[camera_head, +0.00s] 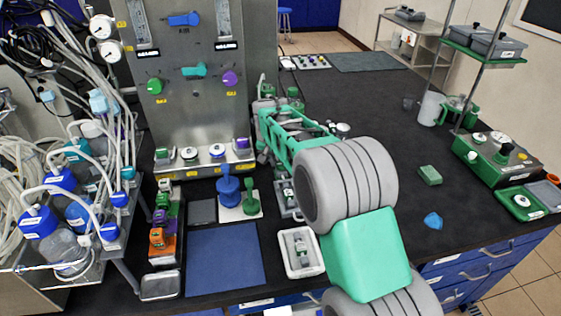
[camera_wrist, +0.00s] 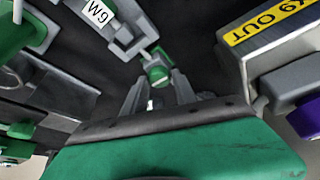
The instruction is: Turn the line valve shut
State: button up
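A small green knob (camera_wrist: 158,74) on a grey fitting with a "W9" label (camera_wrist: 97,12) shows in the wrist view; it looks like a line valve, but I cannot tell its turn position. My gripper (camera_wrist: 158,88) has its two grey fingers apart, with the knob lying between or just beyond their tips. I cannot tell whether either finger touches it. In the head view my arm reaches to the right side of the steel panel (camera_head: 205,118), and it hides the fingertips and most of the fitting there.
The panel carries a teal handle (camera_head: 195,70), a green knob (camera_head: 155,86) and a purple knob (camera_head: 230,78). In the wrist view, a box with a yellow "K9 OUT" label (camera_wrist: 268,25) stands close at right. Tubing and bottles crowd the left.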

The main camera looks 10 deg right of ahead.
jog(key=o, duration=0.3)
jog(key=v, duration=0.7)
jog(key=shift+s+r, duration=0.2)
jog(key=shift+r, duration=0.15)
jog(key=shift+s, duration=0.1)
jog(key=s+d+r+n, duration=0.2)
jog(key=s+r, duration=0.1)
jog(key=s, duration=1.2)
jog(key=s+f+n, duration=0.1)
jog(key=s+f, duration=0.1)
jog(key=s, duration=0.3)
jog(key=s+f+n+y+p, duration=0.1)
jog(key=s, duration=0.4)
jog(key=s+f, duration=0.2)
jog(key=s, duration=0.2)
jog(key=shift+s+a+f+n+g+y+p, duration=0.3)
jog(key=shift+s+f+n+g+y, duration=0.05)
jog(key=shift+s+n+g+y, duration=0.05)
